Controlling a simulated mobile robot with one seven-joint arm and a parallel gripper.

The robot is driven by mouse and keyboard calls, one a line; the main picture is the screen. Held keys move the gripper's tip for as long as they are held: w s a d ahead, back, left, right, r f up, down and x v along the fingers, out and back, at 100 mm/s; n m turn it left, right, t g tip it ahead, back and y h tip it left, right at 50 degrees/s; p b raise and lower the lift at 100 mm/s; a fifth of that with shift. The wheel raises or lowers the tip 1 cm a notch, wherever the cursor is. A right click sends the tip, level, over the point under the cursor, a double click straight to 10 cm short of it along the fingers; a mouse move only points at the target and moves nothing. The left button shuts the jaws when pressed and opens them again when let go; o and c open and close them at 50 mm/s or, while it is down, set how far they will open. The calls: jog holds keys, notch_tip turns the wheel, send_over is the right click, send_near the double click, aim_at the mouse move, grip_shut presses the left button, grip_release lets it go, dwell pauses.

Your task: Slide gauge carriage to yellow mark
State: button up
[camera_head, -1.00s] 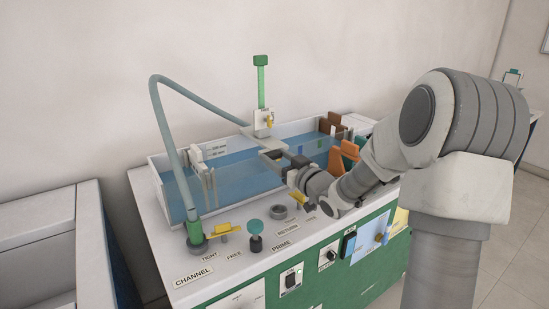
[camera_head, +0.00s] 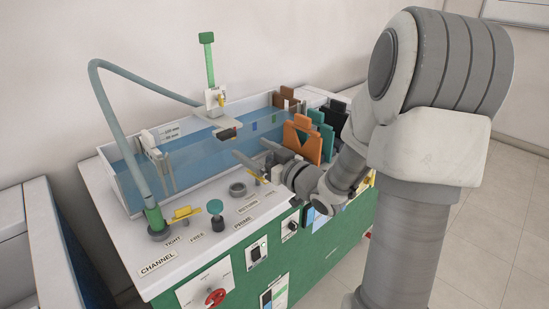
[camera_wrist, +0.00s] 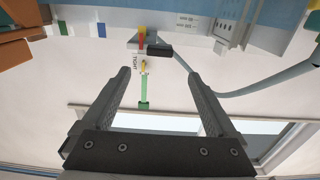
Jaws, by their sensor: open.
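The gauge carriage (camera_head: 214,98) is a pale block with a green-topped upright post. It sits across the water channel (camera_head: 190,151), with a dark block (camera_head: 227,133) at its near end. The wrist view shows the carriage (camera_wrist: 139,47) inverted, beside the word TIGHT and a small yellow lever. A yellow and red piece (camera_wrist: 142,37) shows near it; I cannot tell whether this is the yellow mark. My gripper (camera_head: 252,150) is open and empty, in front of the channel and apart from the carriage. The wrist view shows its spread fingers (camera_wrist: 160,73).
Blue (camera_head: 254,125) and green marks are on the channel wall right of the carriage. Orange plates (camera_head: 302,140) and teal ones stand close to my wrist. A hose (camera_head: 112,110) arches to a fitting at the front left.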

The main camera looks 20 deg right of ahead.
jog(key=v, duration=0.7)
jog(key=shift+s+p, duration=0.2)
jog(key=shift+p, duration=0.2)
